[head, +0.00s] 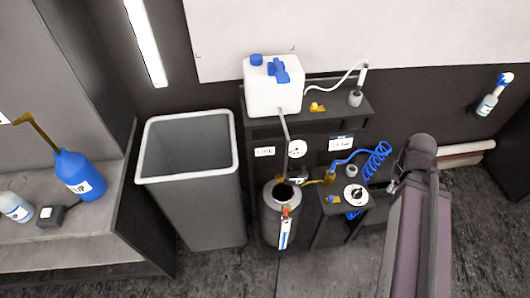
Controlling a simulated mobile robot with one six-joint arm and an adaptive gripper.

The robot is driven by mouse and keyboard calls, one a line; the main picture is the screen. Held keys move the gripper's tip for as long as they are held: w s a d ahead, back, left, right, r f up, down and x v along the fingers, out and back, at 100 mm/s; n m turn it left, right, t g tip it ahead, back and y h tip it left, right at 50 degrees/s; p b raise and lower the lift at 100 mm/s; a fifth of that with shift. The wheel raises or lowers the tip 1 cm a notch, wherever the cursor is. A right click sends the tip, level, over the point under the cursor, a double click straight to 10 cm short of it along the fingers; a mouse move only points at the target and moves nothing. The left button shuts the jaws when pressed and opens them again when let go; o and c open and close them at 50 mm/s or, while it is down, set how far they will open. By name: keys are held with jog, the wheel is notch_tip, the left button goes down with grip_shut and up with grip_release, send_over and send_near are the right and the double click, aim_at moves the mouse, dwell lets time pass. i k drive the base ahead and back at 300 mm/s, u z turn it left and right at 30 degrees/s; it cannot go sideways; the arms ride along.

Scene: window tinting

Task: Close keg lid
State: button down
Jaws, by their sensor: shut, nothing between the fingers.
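The metal keg (270,228) stands upright on the floor in the middle, in front of the dark shelf unit. Its round top opening (284,194) looks dark and uncovered. A blue-and-white piece with a red top (285,232) shows on the keg's front. A round pale disc with a dark centre (355,195) lies on the low stand to the keg's right; I cannot tell whether it is the keg lid. My gripper is not in view.
A white tank (272,88) stands on the shelf (327,108) behind the keg. A grey bin (205,205) stands left of the keg. A blue coiled hose (376,160) hangs at right. A blue bottle (80,177) stands on the left bench. Floor is clear in front.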

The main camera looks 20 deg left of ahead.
aim_at(296, 174)
jog(key=z, duration=0.75)
jog(key=k, duration=0.75)
jog(key=u, duration=0.65)
